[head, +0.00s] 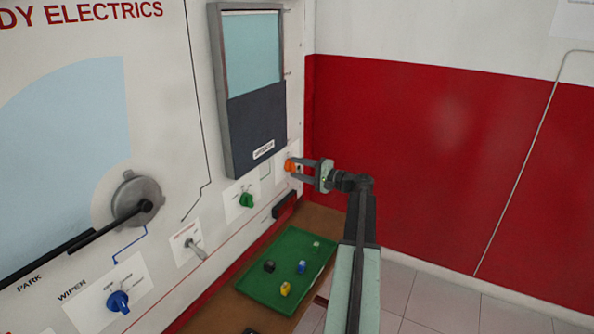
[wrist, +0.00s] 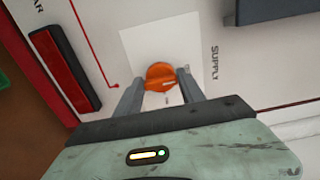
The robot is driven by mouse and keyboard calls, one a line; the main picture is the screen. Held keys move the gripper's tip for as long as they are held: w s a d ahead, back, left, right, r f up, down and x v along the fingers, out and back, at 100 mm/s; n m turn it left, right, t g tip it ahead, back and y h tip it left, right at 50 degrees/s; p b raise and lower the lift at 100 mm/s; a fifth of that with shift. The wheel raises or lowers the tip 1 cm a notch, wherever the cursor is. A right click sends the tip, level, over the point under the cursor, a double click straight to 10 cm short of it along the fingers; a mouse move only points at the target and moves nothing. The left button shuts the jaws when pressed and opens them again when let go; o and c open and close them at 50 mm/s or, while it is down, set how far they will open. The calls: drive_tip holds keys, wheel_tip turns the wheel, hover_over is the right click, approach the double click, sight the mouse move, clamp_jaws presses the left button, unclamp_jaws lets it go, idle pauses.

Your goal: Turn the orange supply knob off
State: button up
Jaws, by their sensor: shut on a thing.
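The orange supply knob (head: 290,165) sits on a white plate at the right end of the panel, below the framed window. In the wrist view the orange knob (wrist: 161,76) shows between the fingertips, beside the word SUPPLY. A pale pointer line is on its face. My gripper (head: 298,168) reaches it from the right, and in the wrist view my gripper (wrist: 160,84) has one finger on each side of the knob, shut on it. The knob's lower edge and the contact spots are partly hidden.
A green knob (head: 246,199), a toggle switch (head: 196,248) and a blue knob (head: 118,301) are on the panel to the left. A green tray (head: 262,293) with several small parts lies below. A red bar (wrist: 65,67) is beside the plate. A red wall (head: 440,150) stands right.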

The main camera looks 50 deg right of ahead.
drive_tip(key=shift+a+f, duration=0.1)
drive_tip(key=shift+f, duration=0.05)
drive_tip(key=o, duration=1.4)
drive_tip(key=shift+c, duration=0.2)
drive_tip(key=v, duration=0.8)
